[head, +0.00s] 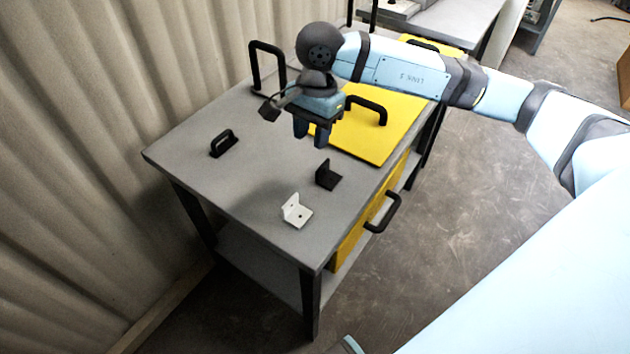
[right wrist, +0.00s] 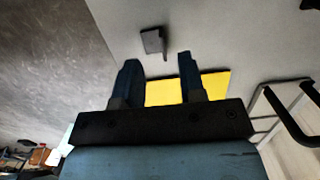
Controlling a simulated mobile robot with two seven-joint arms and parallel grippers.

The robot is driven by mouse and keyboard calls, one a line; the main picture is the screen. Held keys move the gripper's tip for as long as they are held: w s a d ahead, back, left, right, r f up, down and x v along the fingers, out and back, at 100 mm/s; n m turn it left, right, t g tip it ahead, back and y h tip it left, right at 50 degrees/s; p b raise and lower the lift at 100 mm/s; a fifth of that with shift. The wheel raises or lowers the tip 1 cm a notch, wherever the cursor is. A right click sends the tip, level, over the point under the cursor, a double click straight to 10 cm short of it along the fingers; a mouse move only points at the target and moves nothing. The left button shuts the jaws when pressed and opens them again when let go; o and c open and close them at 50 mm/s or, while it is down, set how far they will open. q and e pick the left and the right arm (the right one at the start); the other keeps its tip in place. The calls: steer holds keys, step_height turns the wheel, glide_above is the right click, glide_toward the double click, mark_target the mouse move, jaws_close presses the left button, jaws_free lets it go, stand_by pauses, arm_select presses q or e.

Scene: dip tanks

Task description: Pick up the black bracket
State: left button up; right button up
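The black bracket (head: 328,175) is a small L-shaped piece on the grey table top, just off the near left edge of the yellow panel. It also shows in the right wrist view (right wrist: 153,40), beyond the fingertips and roughly between them. My right gripper (head: 312,136) hangs above the table, fingers pointing down, a little behind and left of the black bracket. Its two fingers (right wrist: 157,62) are apart with nothing between them. It does not touch the bracket. My left gripper is not in view.
A white bracket (head: 297,212) stands in front of the black one. A black handle (head: 223,144) lies to the left. A tall black handle (head: 267,66) rises at the back. The yellow panel (head: 376,142) bears a black handle. A corrugated wall borders the left.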

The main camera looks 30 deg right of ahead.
mark_target(323, 165)
steer(key=shift+t+h, duration=0.3)
steer(key=shift+h, duration=0.5)
steer(key=d+f, duration=0.1)
steer(key=f, duration=0.1)
steer(key=d+f, duration=0.1)
steer(key=f, duration=0.2)
steer(key=w+f+b, duration=0.1)
steer(key=f, duration=0.2)
steer(key=shift+d, duration=0.4)
steer(key=f, duration=0.5)
steer(key=shift+d, duration=0.35)
steer(key=shift+c, duration=0.4)
jaws_close()
